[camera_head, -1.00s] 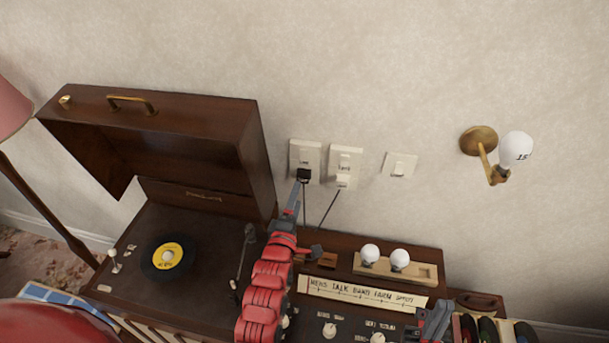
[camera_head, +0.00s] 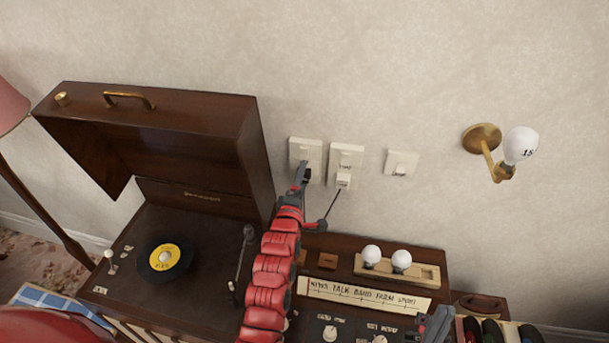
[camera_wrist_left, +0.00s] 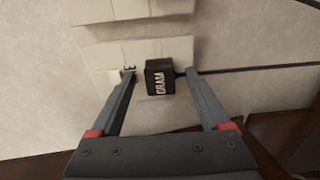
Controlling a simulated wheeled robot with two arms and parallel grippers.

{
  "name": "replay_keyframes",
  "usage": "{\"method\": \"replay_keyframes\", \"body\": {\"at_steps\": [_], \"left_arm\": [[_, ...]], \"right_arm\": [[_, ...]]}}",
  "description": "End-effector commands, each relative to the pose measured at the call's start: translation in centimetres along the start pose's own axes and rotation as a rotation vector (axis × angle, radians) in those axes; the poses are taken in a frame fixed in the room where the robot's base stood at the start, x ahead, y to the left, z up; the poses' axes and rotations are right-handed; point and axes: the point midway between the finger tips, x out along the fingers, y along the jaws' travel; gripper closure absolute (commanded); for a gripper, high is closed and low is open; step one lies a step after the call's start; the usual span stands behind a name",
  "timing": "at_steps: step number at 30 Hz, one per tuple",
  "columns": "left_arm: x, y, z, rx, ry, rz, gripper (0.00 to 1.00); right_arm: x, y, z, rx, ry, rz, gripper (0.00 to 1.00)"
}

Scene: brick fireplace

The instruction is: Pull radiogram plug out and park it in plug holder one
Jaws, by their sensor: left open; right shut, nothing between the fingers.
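The black radiogram plug (camera_wrist_left: 159,77), lettered "GRAM", sits in the left wall socket (camera_head: 306,149). In the left wrist view it lies between the fingertips of my left gripper (camera_wrist_left: 160,72), with a gap on both sides. My left gripper (camera_head: 303,174) is open at the socket in the head view and hides most of the plug there. Small wooden blocks (camera_head: 327,261) stand on the radiogram top; I cannot tell whether one is plug holder one. My right gripper (camera_head: 436,323) is shut and empty at the lower right.
A second socket (camera_head: 346,158) holds a white plug (camera_head: 343,180) with a dark cord. A wall switch (camera_head: 401,162) is right of it. Two bulbs stand in a wooden tray (camera_head: 429,273). The open record-player lid (camera_head: 160,135) rises close left of my left arm.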

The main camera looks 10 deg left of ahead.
Motion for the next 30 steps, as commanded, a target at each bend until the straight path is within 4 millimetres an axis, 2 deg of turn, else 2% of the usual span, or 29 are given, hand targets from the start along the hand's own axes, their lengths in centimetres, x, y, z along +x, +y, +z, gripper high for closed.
{"method": "replay_keyframes", "body": {"at_steps": [30], "left_arm": [[-0.02,-0.06,0.01,0.000,0.000,-0.001,0.20]], "right_arm": [[-0.62,-0.03,0.11,0.000,0.000,0.000,1.00]]}}
